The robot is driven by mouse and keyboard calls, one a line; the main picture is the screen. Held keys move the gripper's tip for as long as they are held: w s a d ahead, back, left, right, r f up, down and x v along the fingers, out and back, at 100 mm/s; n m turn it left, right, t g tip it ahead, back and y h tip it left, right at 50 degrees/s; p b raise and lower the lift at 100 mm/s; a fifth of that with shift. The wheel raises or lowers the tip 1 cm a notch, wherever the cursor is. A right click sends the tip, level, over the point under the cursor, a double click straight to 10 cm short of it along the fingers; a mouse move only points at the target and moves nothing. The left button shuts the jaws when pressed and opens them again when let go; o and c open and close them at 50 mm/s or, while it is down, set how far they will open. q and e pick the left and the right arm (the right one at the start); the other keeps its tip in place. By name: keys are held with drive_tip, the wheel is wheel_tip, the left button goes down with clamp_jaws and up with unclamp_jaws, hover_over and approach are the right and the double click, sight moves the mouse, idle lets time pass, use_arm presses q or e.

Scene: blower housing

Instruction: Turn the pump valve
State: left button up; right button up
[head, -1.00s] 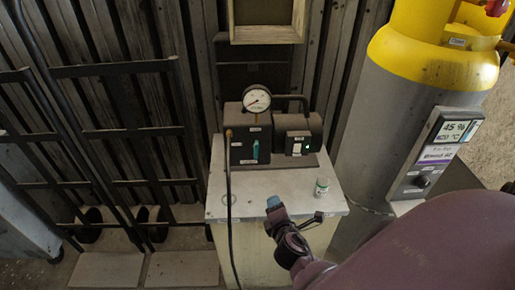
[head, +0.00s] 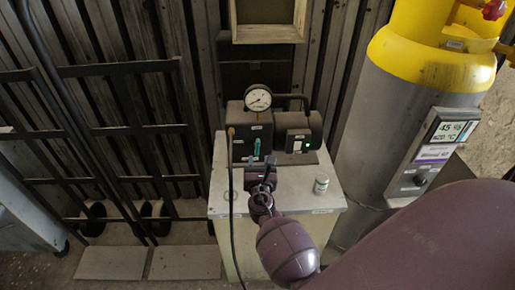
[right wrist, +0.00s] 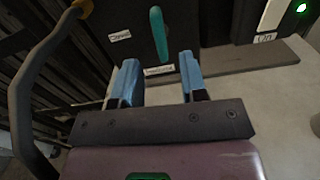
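The pump (head: 298,134) stands on a pale cabinet, a dark box with a round gauge (head: 258,98) on top. Its valve handle is a teal lever (head: 257,147) on the front face, standing upright; in the right wrist view the lever (right wrist: 160,42) is just beyond the fingers and tilts slightly. My right gripper (head: 263,163) is in front of the pump, just below the lever. In the right wrist view its blue fingertips (right wrist: 160,80) are apart with nothing between them, and the lever lies ahead of the gap. My left gripper is out of view.
A black hose (head: 231,205) hangs at the left. A grey and yellow tank (head: 400,110) with a display panel is at right, a black hand truck (head: 120,130) at left.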

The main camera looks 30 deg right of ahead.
sight(258, 150)
drive_tip(key=shift+b+x, duration=0.45)
drive_tip(key=shift+x, duration=3.05)
drive_tip(key=shift+s, duration=0.1)
drive_tip(key=shift+c, duration=0.4)
clamp_jaws()
